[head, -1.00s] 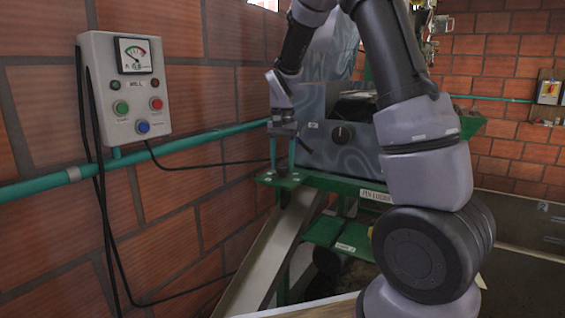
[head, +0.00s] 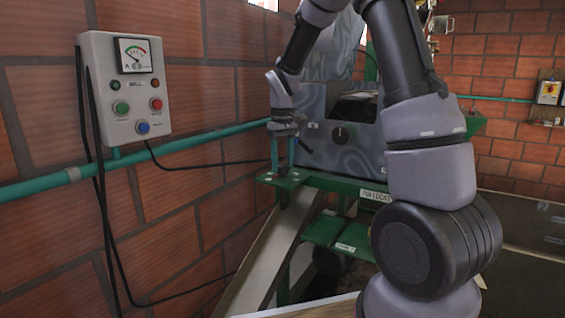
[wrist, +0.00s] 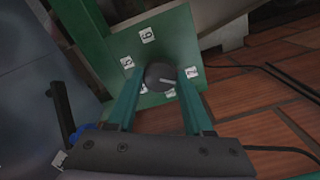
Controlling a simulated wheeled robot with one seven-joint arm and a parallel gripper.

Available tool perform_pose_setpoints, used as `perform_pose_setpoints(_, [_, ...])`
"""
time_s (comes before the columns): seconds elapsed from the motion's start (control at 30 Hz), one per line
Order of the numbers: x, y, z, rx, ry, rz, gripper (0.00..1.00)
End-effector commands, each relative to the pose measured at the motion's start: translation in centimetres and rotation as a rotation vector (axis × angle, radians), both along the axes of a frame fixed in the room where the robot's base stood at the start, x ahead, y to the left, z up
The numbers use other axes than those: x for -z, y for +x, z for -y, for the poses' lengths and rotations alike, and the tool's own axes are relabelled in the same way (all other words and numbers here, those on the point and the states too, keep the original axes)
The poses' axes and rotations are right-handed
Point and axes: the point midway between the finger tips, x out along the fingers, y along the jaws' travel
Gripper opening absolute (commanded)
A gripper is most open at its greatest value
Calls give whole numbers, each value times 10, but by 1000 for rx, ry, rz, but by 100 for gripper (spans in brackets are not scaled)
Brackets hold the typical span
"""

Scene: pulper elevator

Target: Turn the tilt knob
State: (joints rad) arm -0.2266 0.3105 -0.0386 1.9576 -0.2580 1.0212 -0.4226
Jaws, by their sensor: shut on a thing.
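The tilt knob (wrist: 160,76) is a round dark knob with a pale pointer line, set on a green plate (wrist: 172,40) with white number labels around it. In the wrist view the pointer line runs toward the right. My gripper (wrist: 158,84) has its two teal fingers on either side of the knob and is shut on it. In the head view my gripper (head: 283,166) points down at the green plate at the top of the sloping metal chute, and the fingers partly hide the knob.
A grey control box (head: 126,88) with a gauge and buttons hangs on the brick wall at left. A teal pipe (head: 200,140) runs along that wall. A metal chute (head: 270,250) slopes down below.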

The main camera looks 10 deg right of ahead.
Motion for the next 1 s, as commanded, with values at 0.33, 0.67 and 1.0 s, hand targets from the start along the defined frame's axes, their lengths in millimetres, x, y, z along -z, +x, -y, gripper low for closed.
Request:
perform_pose_setpoints(0.33, [0,0,0,-76,1,2,0])
perform_pose_setpoints(0.67, [0,0,0,-80,0,1,0])
perform_pose_setpoints(1.0, [0,0,0,-79,0,1,81])
